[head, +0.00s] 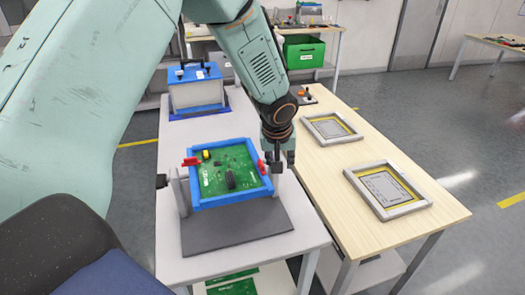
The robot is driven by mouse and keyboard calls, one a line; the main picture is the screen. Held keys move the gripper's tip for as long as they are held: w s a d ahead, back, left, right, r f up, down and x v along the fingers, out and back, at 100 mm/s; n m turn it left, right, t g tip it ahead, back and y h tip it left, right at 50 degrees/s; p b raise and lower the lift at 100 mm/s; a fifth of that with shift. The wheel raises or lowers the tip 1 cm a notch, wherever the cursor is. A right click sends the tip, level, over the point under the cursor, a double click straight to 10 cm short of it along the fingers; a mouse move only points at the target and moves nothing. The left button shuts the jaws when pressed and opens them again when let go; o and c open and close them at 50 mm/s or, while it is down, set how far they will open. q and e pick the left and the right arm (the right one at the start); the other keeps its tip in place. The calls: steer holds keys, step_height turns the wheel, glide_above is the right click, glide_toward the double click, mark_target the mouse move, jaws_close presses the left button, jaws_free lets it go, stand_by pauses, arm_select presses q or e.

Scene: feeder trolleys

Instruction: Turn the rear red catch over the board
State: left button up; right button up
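A green circuit board (213,180) sits in a blue frame (228,200) held on a grey stand. One red catch (191,161) is at the frame's left side and sticks out sideways. Another red catch (262,168) is at the right side, standing up beside the board's edge. I cannot tell from this view which is the rear one. My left gripper (279,163) points down just right of the right-hand catch, close to it. Whether they touch is unclear, and its fingers are too small and dark to read. My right gripper is not in view.
A dark base plate (237,232) lies under the stand on the white trolley. A blue-lidded box (197,92) stands behind. A wooden table (350,215) at right holds two grey framed panels (389,188). My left arm spans the upper left.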

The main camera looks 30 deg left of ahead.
mark_target(261, 162)
arm_select(q)
steer(key=a+r+n+g+y, duration=0.1)
steer(key=a+r+n+y, duration=0.1)
steer(key=a+n, duration=0.25)
steer(key=shift+m, duration=0.25)
steer(key=x, duration=0.5)
steer(key=a+p+x, duration=0.1)
steer(key=x, duration=0.1)
steer(key=shift+w, duration=0.25)
steer(key=shift+s+d+r, duration=0.1)
steer(key=shift+d, duration=0.05)
jaws_close()
